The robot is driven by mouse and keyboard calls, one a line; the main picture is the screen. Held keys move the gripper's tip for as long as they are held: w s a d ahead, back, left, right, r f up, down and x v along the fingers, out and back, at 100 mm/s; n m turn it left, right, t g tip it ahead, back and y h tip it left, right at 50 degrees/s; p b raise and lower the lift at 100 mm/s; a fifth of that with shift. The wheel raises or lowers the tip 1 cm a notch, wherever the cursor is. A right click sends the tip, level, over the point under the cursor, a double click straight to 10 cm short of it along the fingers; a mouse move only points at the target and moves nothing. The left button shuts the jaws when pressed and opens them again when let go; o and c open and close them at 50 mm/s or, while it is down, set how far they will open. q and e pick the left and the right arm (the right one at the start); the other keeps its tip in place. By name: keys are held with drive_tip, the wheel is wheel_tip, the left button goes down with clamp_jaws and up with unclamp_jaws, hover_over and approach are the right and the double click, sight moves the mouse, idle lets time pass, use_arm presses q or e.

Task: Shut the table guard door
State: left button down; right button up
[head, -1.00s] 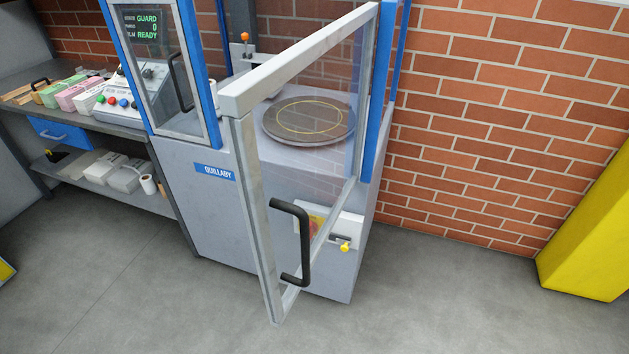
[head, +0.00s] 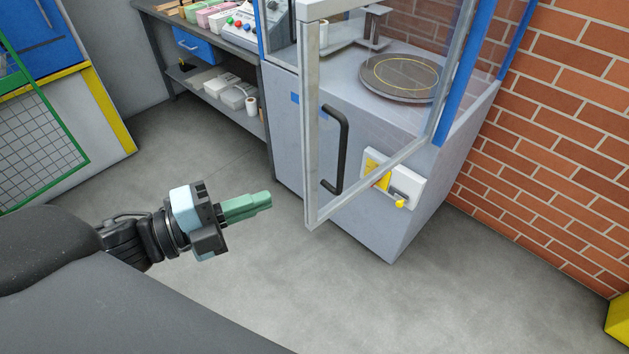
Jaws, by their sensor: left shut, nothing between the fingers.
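The table guard door (head: 310,120) is a grey metal frame with a clear pane. It stands open, swung out from the blue-framed machine towards me. Its black bar handle (head: 342,150) is upright near the door's free edge. My left gripper (head: 268,201), with green fingers, is shut and empty. It appears to the left of and lower than the handle in the picture, apart from the door. The round dark turntable (head: 400,77) with a yellow ring shows through the pane. My right gripper is not in view.
A workbench (head: 240,48) with a control box and coloured blocks stands at the back left. A green mesh panel (head: 35,145) is at the far left. A brick wall (head: 560,140) bounds the right. The grey floor (head: 330,290) before the machine is clear.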

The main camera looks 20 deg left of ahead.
sight(303, 167)
use_arm(q)
drive_tip(key=shift+s+d+r+m+g+h, duration=0.15)
drive_tip(key=shift+s+d+r+m+h, duration=0.2)
drive_tip(key=shift+r+m, duration=0.2)
drive_tip(key=shift+s+d+r+m+g+h, duration=0.15)
drive_tip(key=shift+d+r+m+h, duration=0.1)
drive_tip(key=shift+d+r+m, duration=0.3)
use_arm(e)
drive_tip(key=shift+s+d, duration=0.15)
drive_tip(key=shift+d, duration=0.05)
use_arm(q)
drive_tip(key=shift+w+a, duration=0.1)
drive_tip(key=shift+a, duration=0.05)
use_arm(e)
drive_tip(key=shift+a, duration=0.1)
